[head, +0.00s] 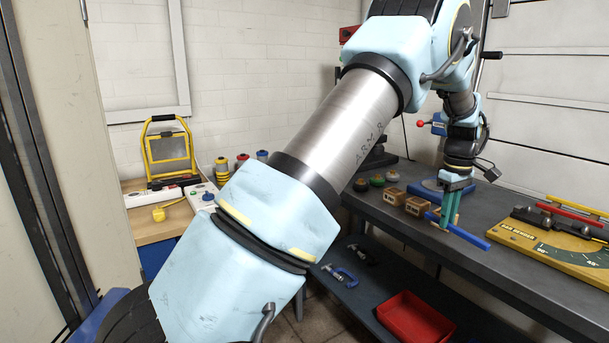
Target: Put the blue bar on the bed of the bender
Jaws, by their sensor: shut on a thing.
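The blue bar (472,237) is a long, flat strip over the dark bench, slanting down to the right. My gripper (446,222) points down with its green fingers shut on the bar near its left part. I cannot tell whether the bar touches the bench top or hangs just above it. The bender (525,244) has a yellow base with angle marks and stands on the bench to the right of the bar. The bar's right end is close to the bender's left edge in the picture. The bender's right side is cut off by the frame.
A red bar (578,207) shows at the bender's back. Wooden blocks (394,196) and several small round pieces (376,181) sit left of my gripper. A blue-based tool (428,187) is behind it. A red bin (415,318) is on the lower shelf. My arm hides part of the bench.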

